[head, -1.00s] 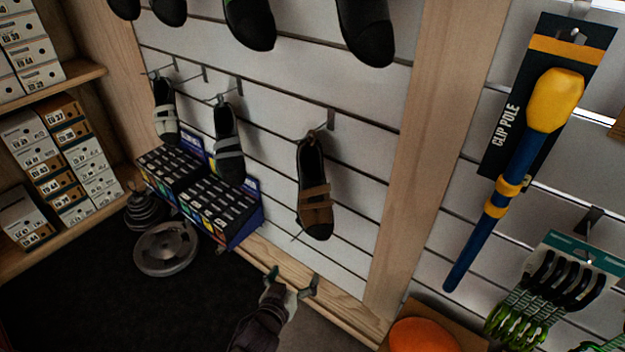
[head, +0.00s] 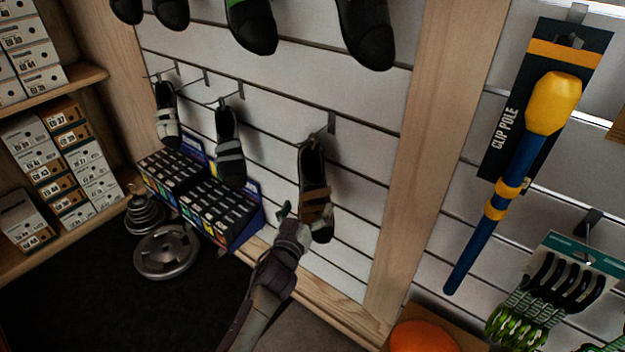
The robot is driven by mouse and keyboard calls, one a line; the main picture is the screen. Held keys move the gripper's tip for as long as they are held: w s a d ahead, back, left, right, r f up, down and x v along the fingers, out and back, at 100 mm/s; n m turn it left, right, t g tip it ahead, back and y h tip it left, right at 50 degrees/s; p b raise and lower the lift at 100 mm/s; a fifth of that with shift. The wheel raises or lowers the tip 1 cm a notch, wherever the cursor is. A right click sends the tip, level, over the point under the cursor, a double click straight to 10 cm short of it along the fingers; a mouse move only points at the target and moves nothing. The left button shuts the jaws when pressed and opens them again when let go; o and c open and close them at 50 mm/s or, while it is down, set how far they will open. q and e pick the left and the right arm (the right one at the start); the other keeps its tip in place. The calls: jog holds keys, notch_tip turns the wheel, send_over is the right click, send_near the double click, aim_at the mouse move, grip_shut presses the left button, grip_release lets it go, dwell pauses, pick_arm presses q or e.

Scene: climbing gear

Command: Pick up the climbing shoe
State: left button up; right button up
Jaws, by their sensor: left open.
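A dark climbing shoe with brown straps (head: 313,178) hangs toe down from a hook on the slatted wall, at the middle of the head view. My left gripper (head: 306,213) is open at the shoe's lower part. One finger shows left of the shoe and the other overlaps its toe area. I cannot tell whether the fingers touch it. Other climbing shoes hang to the left, one with grey straps (head: 230,148) and one with pale straps (head: 167,115). My right gripper is not in view.
Display boxes of small goods (head: 217,208) stand left of my left arm. Weight plates (head: 166,251) lie on the dark floor. A wooden post (head: 412,160), a clip pole (head: 512,185) and carabiners (head: 545,295) are to the right. More shoes hang above (head: 365,32).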

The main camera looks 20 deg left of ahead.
aim_at(313, 197)
pick_arm(q)
jog(key=w, duration=0.4)
jog(key=shift+w+d+f, duration=0.1)
jog(key=shift+f, duration=0.05)
jog(key=c, duration=1.2)
